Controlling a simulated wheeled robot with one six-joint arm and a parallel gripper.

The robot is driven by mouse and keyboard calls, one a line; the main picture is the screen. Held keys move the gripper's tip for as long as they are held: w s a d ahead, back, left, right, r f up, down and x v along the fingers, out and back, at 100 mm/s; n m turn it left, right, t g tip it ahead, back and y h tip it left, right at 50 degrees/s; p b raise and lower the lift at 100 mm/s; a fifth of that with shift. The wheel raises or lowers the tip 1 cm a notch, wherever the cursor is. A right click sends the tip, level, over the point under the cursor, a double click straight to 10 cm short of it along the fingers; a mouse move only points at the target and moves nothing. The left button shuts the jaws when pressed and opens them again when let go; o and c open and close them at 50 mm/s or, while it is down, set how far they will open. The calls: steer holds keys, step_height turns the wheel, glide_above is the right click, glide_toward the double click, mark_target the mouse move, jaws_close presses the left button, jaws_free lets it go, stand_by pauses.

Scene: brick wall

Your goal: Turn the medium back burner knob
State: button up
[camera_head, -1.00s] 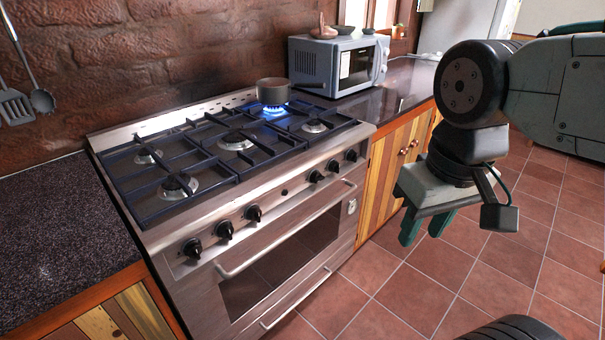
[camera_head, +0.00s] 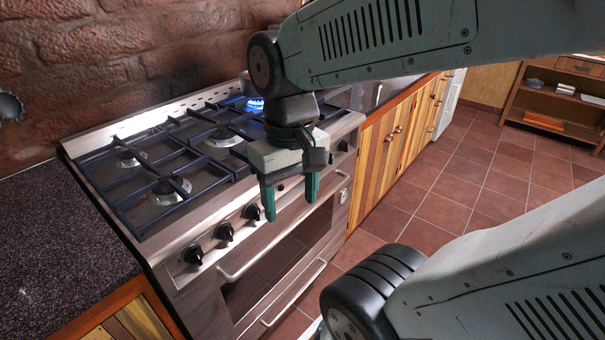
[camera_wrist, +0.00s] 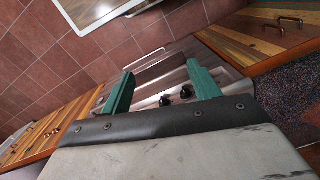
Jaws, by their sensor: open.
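The steel stove (camera_head: 205,215) has a row of black knobs on its sloped front panel. Three left knobs show in the head view: an outer one (camera_head: 192,252), a middle one (camera_head: 224,232) and an inner one (camera_head: 251,212). A right knob (camera_head: 343,146) shows beyond my gripper; others are hidden. I cannot tell which belongs to the medium back burner. My gripper (camera_head: 290,197) is open and empty, its green fingers pointing down before the panel's middle. In the wrist view, two dark knobs (camera_wrist: 165,100) (camera_wrist: 186,92) appear between the fingers, apart from them.
A back burner burns with a blue flame (camera_head: 255,104); the pot over it is mostly hidden by my arm. Black grates (camera_head: 140,190) cover the stovetop. The oven handle (camera_head: 235,270) sticks out below the knobs. A dark counter (camera_head: 60,235) lies left; tiled floor (camera_head: 440,200) is open right.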

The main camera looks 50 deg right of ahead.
steer(key=w+d+f+m+t+y, duration=0.4)
steer(key=w+d+f+m+y, duration=0.3)
steer(key=f+m, duration=0.25)
steer(key=w+d+f+m+t+y, duration=0.45)
steer(key=w+d+f+m, duration=0.25)
steer(key=d+f+m, duration=0.25)
steer(key=w+d+f+m+t+h, duration=0.2)
steer(key=d+f+m+t+h, duration=0.25)
steer(key=d+m, duration=0.4)
steer(key=w+d+f+m+t+h, duration=0.1)
steer(key=d+f+m+t+h, duration=0.4)
steer(key=d, duration=0.6)
steer(key=w+r+h, duration=0.1)
steer(key=w, duration=0.7)
steer(key=shift+m, duration=0.25)
steer(key=c, duration=1)
